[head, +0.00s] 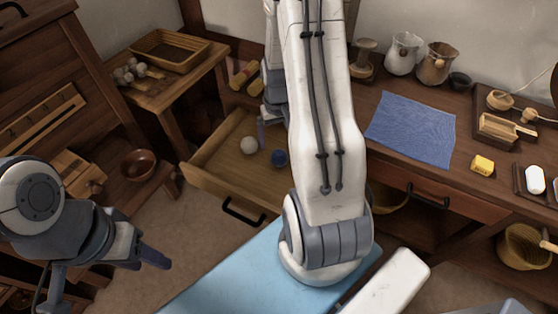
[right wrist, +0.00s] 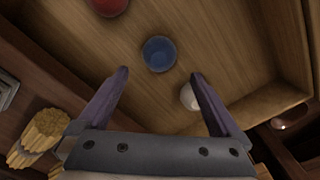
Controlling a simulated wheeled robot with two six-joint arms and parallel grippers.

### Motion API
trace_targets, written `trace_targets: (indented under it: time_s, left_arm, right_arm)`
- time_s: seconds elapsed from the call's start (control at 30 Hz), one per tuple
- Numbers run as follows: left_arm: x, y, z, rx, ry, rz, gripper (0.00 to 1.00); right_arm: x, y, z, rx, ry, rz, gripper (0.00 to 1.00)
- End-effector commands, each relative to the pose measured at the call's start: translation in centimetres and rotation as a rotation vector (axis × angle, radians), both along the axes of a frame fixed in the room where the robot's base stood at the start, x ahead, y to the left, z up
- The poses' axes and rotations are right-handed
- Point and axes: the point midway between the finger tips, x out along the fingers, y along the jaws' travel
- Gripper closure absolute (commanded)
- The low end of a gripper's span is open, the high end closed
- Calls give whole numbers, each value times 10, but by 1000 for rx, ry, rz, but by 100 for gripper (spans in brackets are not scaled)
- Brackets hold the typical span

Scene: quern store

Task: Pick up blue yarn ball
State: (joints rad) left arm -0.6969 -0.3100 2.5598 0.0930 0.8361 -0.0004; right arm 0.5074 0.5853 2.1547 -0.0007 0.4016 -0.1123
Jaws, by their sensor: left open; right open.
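The blue yarn ball (head: 280,158) lies on the floor of the open drawer, beside a white ball (head: 249,145). In the right wrist view the blue ball (right wrist: 159,54) shows just beyond the gap between the fingertips of my right gripper (right wrist: 160,76). That gripper is open with nothing between its fingers, and it points down into the drawer. In the head view my right arm hides most of it. My left gripper (head: 152,262) is open and empty, low at the left, well away from the drawer.
The wooden drawer (head: 212,152) has raised walls around the balls. A red ball (right wrist: 109,5) lies further off in it, and the white ball (right wrist: 189,97) is close by the right finger. A blue cloth (head: 411,128) and jugs (head: 404,54) are on the counter at right.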

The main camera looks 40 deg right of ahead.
Motion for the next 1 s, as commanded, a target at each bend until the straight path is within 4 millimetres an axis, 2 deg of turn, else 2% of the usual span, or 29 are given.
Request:
trace_targets:
  time_s: [0.03,0.27,0.53,0.63,0.87,0.97,1.0]
  left_arm:
    - [0,0,-4,0,0,0,50]
    - [0,0,-8,0,0,0,50]
    - [0,0,-20,0,0,0,50]
    - [0,0,-21,0,0,0,50]
    - [0,0,-21,0,0,0,50]
    - [0,0,-21,0,0,0,50]
    - [0,0,-21,0,0,0,50]
  right_arm:
    - [-1,1,-10,2,4,1,0]
    - [-2,1,-27,1,2,1,0]
    - [-9,1,-66,1,3,2,0]
    - [-9,1,-72,0,0,2,0]
    - [-9,1,-72,0,-1,2,0]
    - [-9,1,-72,0,-1,2,34]
    - [-9,1,-72,0,0,2,50]
